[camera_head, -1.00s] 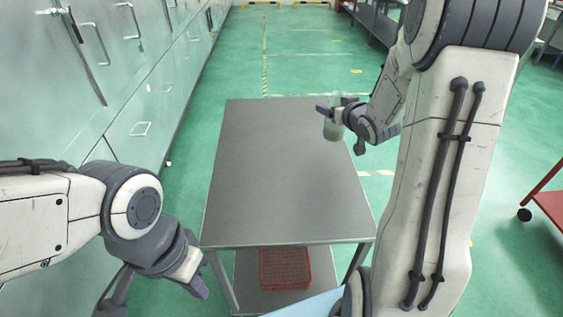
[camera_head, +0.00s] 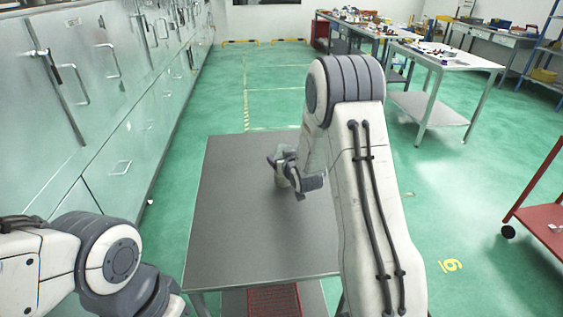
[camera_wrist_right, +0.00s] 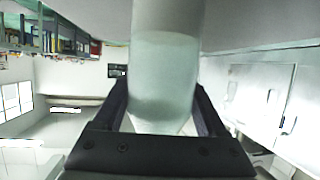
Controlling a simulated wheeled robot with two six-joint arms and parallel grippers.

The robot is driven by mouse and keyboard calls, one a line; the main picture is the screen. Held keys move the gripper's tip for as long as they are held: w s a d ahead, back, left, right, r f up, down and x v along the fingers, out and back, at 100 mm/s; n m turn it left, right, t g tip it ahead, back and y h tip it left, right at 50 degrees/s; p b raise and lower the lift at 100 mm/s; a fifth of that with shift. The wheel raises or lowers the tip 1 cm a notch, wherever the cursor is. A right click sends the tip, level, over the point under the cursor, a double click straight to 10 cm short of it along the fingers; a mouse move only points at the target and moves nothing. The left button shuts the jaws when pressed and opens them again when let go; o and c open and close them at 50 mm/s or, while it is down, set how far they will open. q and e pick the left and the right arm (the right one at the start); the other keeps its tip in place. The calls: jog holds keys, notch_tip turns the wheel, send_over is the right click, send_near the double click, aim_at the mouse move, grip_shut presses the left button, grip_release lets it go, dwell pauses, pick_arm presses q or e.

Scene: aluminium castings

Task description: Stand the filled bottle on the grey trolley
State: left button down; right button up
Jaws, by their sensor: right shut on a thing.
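The grey trolley (camera_head: 240,235) stands in front of me with a flat, bare top. My right gripper (camera_head: 283,166) is over the right part of that top and is shut on the filled bottle (camera_head: 281,180). In the right wrist view the bottle (camera_wrist_right: 165,75) is translucent with pale greenish contents, between the two dark fingers of the gripper (camera_wrist_right: 165,100). The bottle looks about upright. I cannot tell whether its base touches the trolley top. My left forearm and wrist show at the lower left; the left fingers are outside the picture.
A red basket (camera_head: 275,302) sits on the trolley's lower shelf. Grey cabinets (camera_head: 110,110) line the left side. A red cart (camera_head: 545,222) stands at the right, and a white table (camera_head: 440,55) is farther back. The trolley top around the bottle is clear.

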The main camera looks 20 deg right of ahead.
jog(key=shift+f, duration=0.75)
